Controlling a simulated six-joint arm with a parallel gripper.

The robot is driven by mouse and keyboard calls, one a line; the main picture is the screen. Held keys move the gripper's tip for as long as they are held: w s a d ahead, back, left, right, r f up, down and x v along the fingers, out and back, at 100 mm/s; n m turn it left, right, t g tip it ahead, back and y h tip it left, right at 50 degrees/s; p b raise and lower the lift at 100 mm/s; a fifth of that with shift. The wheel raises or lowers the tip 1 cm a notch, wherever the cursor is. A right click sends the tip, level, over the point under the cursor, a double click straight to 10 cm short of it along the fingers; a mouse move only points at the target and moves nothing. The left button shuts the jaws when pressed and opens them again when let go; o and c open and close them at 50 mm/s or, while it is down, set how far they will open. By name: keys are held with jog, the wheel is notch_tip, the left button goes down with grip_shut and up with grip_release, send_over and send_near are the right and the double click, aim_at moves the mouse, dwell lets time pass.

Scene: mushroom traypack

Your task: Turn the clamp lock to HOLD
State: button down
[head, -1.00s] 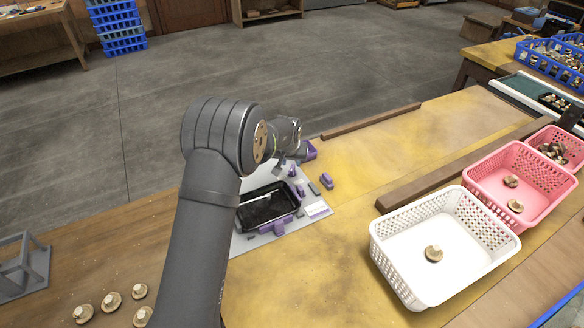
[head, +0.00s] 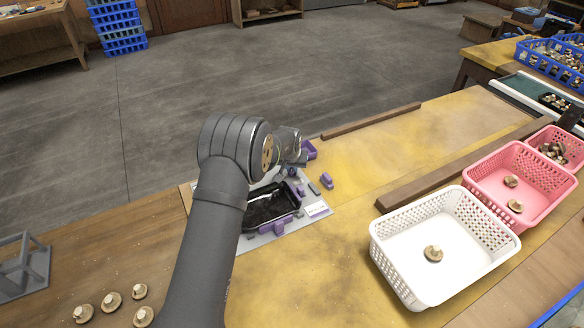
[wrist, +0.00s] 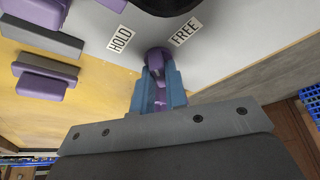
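The purple clamp lock (wrist: 158,56) is in the wrist view, on a pale plate between the HOLD label (wrist: 120,40) and the FREE label (wrist: 186,31). My gripper (wrist: 160,88) has its two blue fingers one on each side of the lock's purple lever. The gap between them is narrow, and I cannot tell whether both fingers press on it. The fingers hide part of the lever. In the head view the black tray (head: 256,226) lies on the pale fixture plate, and my arm hides the lock and the fingertips.
Purple blocks stand on the fixture plate, and one purple piece (head: 327,181) is on the yellow table beside it. A white basket (head: 393,270) and a pink basket (head: 493,191) stand at the right. Several mushrooms (head: 111,301) lie at the front left. Wooden strips (head: 371,121) edge the table.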

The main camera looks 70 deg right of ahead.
dwell(0.3)
jog(key=n+t, duration=0.1)
jog(key=n, duration=0.2)
jog(key=shift+s+n+y, duration=0.15)
jog(key=shift+n+y, duration=0.15)
jog(key=shift+d+n+t+y, duration=0.1)
jog(key=shift+n+t+y, duration=0.4)
jog(key=shift+n, duration=1.2)
jog(key=shift+t, duration=0.3)
jog(key=c, duration=1.4)
grip_release()
jog(key=shift+c, duration=0.2)
jog(key=v, duration=1.7)
jog(key=shift+r, duration=0.25)
